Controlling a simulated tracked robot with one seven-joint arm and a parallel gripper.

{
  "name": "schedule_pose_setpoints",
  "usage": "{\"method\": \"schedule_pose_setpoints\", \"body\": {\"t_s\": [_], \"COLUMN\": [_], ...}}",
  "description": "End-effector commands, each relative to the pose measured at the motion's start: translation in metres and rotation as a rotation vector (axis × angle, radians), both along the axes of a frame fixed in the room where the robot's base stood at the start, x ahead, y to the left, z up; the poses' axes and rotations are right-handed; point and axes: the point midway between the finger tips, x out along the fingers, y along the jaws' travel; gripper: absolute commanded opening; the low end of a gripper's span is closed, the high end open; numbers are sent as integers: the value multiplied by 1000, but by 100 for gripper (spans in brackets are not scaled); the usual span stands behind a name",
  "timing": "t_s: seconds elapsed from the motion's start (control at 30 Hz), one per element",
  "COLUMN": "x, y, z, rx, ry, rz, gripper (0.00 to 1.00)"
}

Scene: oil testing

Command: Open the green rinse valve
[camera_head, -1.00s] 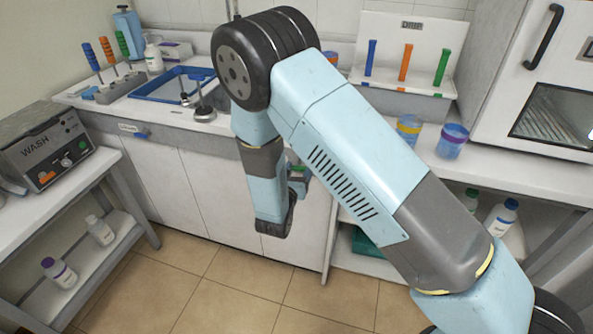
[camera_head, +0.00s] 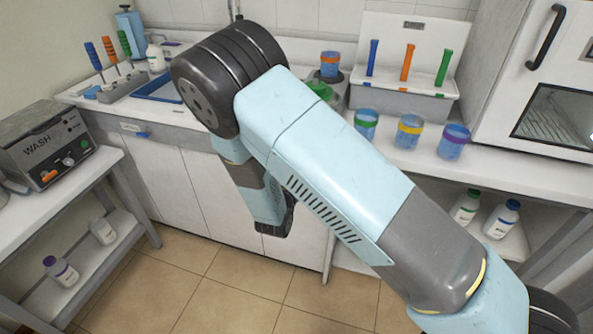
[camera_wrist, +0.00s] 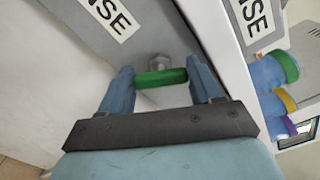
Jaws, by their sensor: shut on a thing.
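The green rinse valve handle (camera_wrist: 161,77) is a short green bar on a metal stem, set on a grey panel in the wrist view. My gripper (camera_wrist: 163,85) has one blue finger at each end of the bar and is shut on it. In the head view my arm hides both the valve and my gripper.
In the head view, beakers with green (camera_head: 366,123), yellow (camera_head: 410,131) and purple (camera_head: 453,141) rims stand on the counter right of my arm. The wash unit (camera_head: 48,147) is at the left. Open floor (camera_head: 190,285) lies in front.

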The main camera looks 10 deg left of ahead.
Motion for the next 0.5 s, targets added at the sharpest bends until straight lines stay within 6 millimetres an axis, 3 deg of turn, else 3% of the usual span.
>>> {"method": "schedule_pose_setpoints", "body": {"t_s": [0.5], "x": [-2], "y": [6], "z": [-4], "rx": [-383], "ry": [33], "rz": [12], "gripper": [33]}}
